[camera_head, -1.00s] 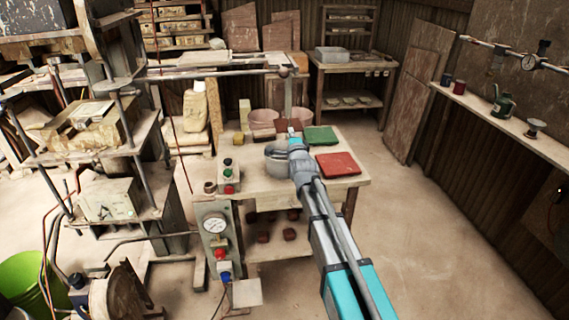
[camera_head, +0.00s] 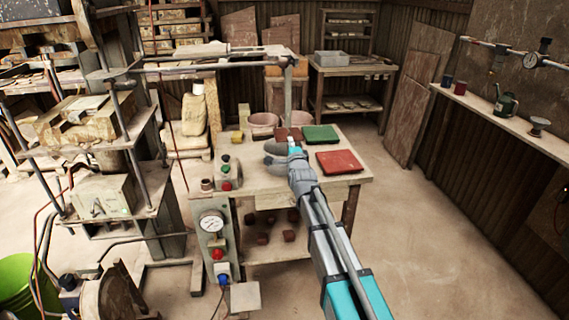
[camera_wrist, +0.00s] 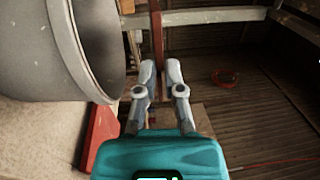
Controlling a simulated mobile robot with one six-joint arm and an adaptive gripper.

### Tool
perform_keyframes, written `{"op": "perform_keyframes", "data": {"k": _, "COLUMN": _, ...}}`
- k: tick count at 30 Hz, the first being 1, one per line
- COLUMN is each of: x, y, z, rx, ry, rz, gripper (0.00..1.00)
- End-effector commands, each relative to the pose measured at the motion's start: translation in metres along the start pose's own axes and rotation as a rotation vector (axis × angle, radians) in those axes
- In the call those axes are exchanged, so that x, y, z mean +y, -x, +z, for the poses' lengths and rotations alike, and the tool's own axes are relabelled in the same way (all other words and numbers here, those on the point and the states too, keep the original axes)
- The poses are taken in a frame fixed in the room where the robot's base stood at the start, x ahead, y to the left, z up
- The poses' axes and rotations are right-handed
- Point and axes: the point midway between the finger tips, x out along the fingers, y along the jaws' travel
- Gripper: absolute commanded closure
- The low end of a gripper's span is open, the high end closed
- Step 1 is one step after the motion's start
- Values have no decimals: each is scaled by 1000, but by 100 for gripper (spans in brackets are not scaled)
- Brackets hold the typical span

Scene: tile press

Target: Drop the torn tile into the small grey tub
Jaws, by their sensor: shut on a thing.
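My gripper (camera_wrist: 156,68) is shut on a thin red-brown tile (camera_wrist: 157,35), which shows nearly edge-on between the fingertips in the wrist view. Its torn edge cannot be made out. In the head view my gripper (camera_head: 294,143) is beside the small grey tub (camera_head: 274,147) on the work table, and the arm covers part of the tub. In the wrist view the tub (camera_wrist: 45,75) fills the upper left, its rim close to the left of the fingers. The tile is outside the rim in that picture; its height over the tub cannot be told.
A green tray (camera_head: 321,134) and a red tray (camera_head: 340,161) lie on the table (camera_head: 262,192) to the right. Pinkish buckets (camera_head: 263,122) stand behind. A button box (camera_head: 227,175) is at the left, and a metal bar (camera_head: 210,66) crosses above the table's back.

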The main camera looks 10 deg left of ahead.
Motion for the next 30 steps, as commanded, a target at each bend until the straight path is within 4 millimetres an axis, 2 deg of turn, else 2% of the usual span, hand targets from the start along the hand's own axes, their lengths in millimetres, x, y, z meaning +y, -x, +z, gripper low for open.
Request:
{"op": "perform_keyframes", "data": {"k": 11, "x": 2, "y": 0, "z": 1, "rx": 0, "ry": 0, "rz": -1, "gripper": 100}}
{"op": "perform_keyframes", "data": {"k": 12, "x": 2, "y": 0, "z": 1, "rx": 0, "ry": 0, "rz": -1, "gripper": 87}}
{"op": "perform_keyframes", "data": {"k": 18, "x": 2, "y": 0, "z": 1, "rx": -1, "ry": 0, "rz": -1, "gripper": 50}}
{"op": "perform_keyframes", "data": {"k": 30, "x": 2, "y": 0, "z": 1, "rx": -1, "ry": 0, "rz": 1, "gripper": 48}}
